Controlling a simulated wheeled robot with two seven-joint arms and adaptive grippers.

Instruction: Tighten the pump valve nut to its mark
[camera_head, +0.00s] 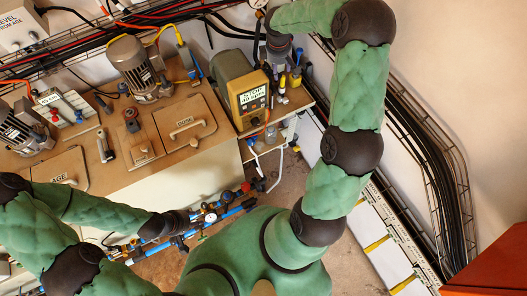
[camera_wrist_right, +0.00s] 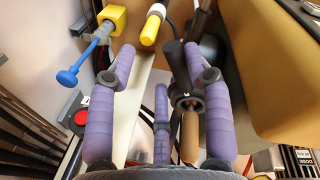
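The dosing pump (camera_head: 240,95) with a yellow-framed display stands at the right end of the bench. My right gripper (camera_head: 278,66) is beside it, above its right side. In the right wrist view its purple fingers (camera_wrist_right: 159,52) are spread apart, with nothing visibly clamped. A dark ring-like fitting (camera_wrist_right: 190,103) with a brown cylinder below it shows between the fingers; I cannot tell whether it is the valve nut. No mark is readable. My left gripper (camera_head: 176,223) is low at the left, near blue piping; its fingers are too small and hidden to judge.
A bench (camera_head: 75,145) with a motor (camera_head: 136,66) and covers fills the left. A yellow-capped part (camera_wrist_right: 150,27) and a yellow block with a blue lever (camera_wrist_right: 108,22) are near the right gripper. Cable racks (camera_head: 425,155) line the right wall. Floor (camera_head: 292,172) shows between.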

